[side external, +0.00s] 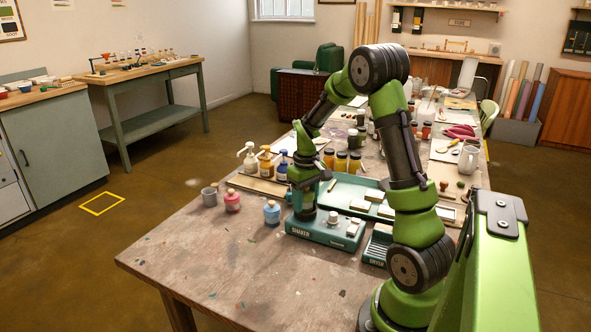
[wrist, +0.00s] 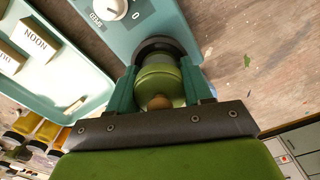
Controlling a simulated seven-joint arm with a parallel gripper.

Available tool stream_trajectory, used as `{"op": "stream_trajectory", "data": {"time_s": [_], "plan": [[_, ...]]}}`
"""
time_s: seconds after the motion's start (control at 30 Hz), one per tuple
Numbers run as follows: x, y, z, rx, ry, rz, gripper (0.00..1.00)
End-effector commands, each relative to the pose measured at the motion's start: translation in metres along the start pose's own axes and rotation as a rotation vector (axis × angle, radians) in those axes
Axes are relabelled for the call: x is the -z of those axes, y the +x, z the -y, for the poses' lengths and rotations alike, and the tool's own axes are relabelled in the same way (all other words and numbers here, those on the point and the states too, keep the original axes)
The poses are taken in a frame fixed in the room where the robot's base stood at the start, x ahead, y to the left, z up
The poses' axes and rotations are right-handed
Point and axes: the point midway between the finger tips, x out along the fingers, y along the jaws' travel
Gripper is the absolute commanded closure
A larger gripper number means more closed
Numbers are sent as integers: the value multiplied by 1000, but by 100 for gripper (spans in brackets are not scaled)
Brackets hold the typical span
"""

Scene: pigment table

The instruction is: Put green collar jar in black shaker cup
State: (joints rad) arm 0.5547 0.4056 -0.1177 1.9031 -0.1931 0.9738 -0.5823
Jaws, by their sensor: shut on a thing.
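The green collar jar (wrist: 158,82), with a round tan knob on top, is between the two teal fingers of my gripper (wrist: 160,92) in the wrist view. My gripper is shut on it. The black shaker cup (wrist: 158,45) shows as a dark rim just past the jar, on the teal shaker (wrist: 128,22). The jar overlaps the cup's rim in this view; I cannot tell how deep it sits. In the side view my gripper (side external: 304,200) points down over the left part of the shaker (side external: 325,232), and the fingers mostly hide jar and cup.
A grey cup (side external: 209,197), a pink jar (side external: 232,201) and a blue jar (side external: 271,213) stand left of the shaker. A dryer (side external: 377,248) is at its right. A teal tray (side external: 345,190) with blocks and several bottles stand behind. The table's front left is clear.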

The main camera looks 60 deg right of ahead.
Motion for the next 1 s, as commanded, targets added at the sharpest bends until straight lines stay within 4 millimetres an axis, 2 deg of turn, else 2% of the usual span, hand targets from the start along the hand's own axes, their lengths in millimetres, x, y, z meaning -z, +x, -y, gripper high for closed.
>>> {"op": "stream_trajectory", "data": {"time_s": [0.03,0.83,0.87,0.97,1.0], "plan": [[-1,9,0,-1,-8,9,86],[-3,20,4,5,-10,11,86],[-3,20,4,5,-11,11,47],[-3,20,4,5,-11,11,32],[-3,20,4,5,-11,12,46]]}}
